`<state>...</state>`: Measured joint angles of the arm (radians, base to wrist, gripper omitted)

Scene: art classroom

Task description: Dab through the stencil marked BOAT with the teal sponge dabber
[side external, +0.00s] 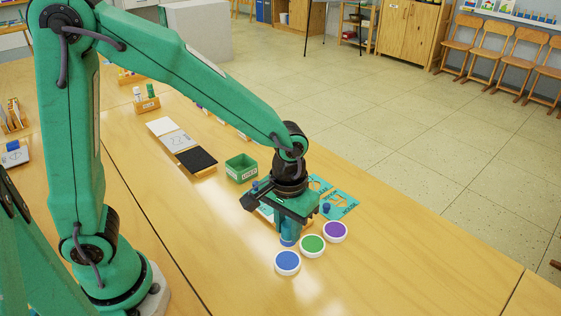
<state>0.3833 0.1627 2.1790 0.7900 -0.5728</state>
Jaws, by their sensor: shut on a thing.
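My gripper (289,222) points down over the table and is shut on a dabber (289,239), of which a teal-blue lower part shows below the jaws. Its lower end is close to the table, just behind the blue pad; I cannot tell whether it touches anything. Teal stencil sheets lie flat just beyond my gripper: one at the back (319,184) and one to the right (342,204). Their lettering is too small to read, so I cannot tell which is BOAT. My gripper hides part of the sheets.
Round white-rimmed pads, blue (287,261), green (312,244) and purple (335,231), stand in front and to the right. A small blue-topped item (326,208) is beside my gripper. A green box (241,168) and black pad (196,160) lie left. The table's right front is clear.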

